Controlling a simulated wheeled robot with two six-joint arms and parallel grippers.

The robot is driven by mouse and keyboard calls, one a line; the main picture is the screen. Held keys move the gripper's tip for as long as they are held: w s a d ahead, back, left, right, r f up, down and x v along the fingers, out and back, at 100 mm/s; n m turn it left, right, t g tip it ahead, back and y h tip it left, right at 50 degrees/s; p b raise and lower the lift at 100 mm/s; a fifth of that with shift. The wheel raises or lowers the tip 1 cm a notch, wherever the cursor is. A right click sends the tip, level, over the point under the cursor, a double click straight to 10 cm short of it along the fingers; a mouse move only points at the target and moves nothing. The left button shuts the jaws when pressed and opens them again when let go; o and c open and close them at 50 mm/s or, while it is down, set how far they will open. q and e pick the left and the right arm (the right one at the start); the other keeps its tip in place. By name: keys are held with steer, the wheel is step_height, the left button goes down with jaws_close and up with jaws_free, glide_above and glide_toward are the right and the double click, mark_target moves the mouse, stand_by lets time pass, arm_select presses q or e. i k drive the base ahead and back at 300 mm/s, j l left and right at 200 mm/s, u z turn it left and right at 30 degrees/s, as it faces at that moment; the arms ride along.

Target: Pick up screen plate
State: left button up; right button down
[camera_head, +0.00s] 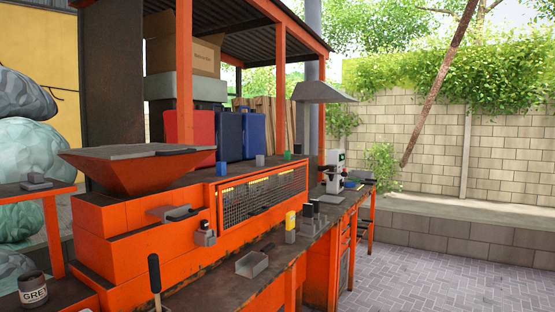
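I cannot tell for sure which thing is the screen plate. A flat grey plate-like piece (178,213) sticks out from the front of the orange machine (120,235). A small grey open tray (252,264) lies on the dark workbench (215,279) in front of the machine. A dark wire-mesh guard (262,200) covers the machine's long side. Neither of my grippers shows in this view.
A hopper (135,170) tops the machine. Small blocks, including a yellow one (291,220), stand along the bench. A black-handled tool (154,273) stands upright at the front. A grey-labelled pot (33,291) is at lower left. Paved floor (440,280) is clear at right.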

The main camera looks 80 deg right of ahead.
mark_target(297, 147)
steer(key=z, duration=2.65)
steer(key=i+z, duration=0.4)
steer(key=i, duration=0.35)
steer(key=i+l+z, duration=0.1)
steer(key=i+z, duration=0.15)
steer(key=i, duration=0.6)
steer(key=i+z, duration=0.25)
steer(key=i, duration=0.55)
steer(key=i+u, duration=0.4)
steer(key=i+l+u, duration=0.15)
steer(key=i+u, duration=0.2)
steer(key=i+l+u, duration=0.25)
steer(key=u, duration=0.15)
steer(key=i+l+u, duration=0.35)
